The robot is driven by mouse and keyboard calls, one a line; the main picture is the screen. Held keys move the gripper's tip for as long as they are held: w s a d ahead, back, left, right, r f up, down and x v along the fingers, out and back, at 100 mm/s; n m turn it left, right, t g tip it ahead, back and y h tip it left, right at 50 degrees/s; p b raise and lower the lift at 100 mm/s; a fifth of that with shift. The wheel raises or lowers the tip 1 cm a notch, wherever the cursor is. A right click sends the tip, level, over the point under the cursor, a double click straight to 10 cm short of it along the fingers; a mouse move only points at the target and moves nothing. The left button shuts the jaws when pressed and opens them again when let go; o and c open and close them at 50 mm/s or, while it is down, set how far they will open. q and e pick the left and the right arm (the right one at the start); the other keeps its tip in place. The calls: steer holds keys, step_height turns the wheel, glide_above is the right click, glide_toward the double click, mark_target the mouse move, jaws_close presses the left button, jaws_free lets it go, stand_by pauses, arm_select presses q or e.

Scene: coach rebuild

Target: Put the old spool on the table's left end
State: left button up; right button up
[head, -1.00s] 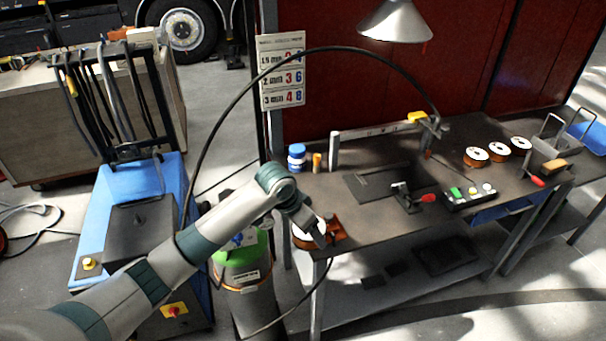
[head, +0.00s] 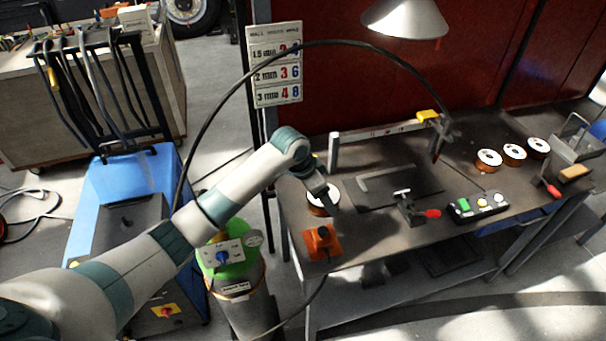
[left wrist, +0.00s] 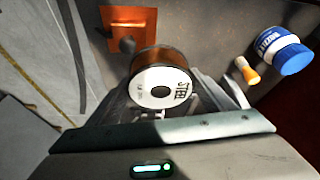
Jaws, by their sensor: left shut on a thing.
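The spool (head: 322,199), with a white printed face and copper-brown rim, is at the left end of the dark table (head: 365,222), behind an orange block with a knob (head: 322,243). My left gripper (head: 328,193) is shut on the spool. The left wrist view shows the spool's white face (left wrist: 160,88) between my fingers, with the orange block (left wrist: 130,28) beyond it. I cannot tell whether the spool touches the tabletop. My right gripper is not in view.
A blue-and-white jar (left wrist: 283,50) and small orange bottle (left wrist: 247,70) stand near the spool. Toggle clamp (head: 410,207), button box (head: 476,207) and several other spools (head: 514,153) are further right. A gas cylinder (head: 235,290) stands left of the table; a hose arches above.

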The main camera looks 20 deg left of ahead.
arm_select(q)
steer(key=w+a+f+b, duration=0.4)
steer(key=w+b, duration=0.1)
steer(key=w+a+f+b, duration=0.2)
steer(key=b, duration=0.1)
steer(key=shift+w+a+f, duration=0.1)
steer(key=shift+w+a, duration=0.25)
steer(key=shift+a, duration=0.05)
steer(key=shift+w+a+f+b, duration=0.2)
steer(key=shift+w+a+b, duration=0.15)
steer(key=shift+b, duration=0.45)
steer(key=shift+w, duration=0.15)
steer(key=shift+a, duration=0.1)
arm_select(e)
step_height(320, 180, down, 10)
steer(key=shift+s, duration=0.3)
arm_select(q)
steer(key=shift+r, duration=0.1)
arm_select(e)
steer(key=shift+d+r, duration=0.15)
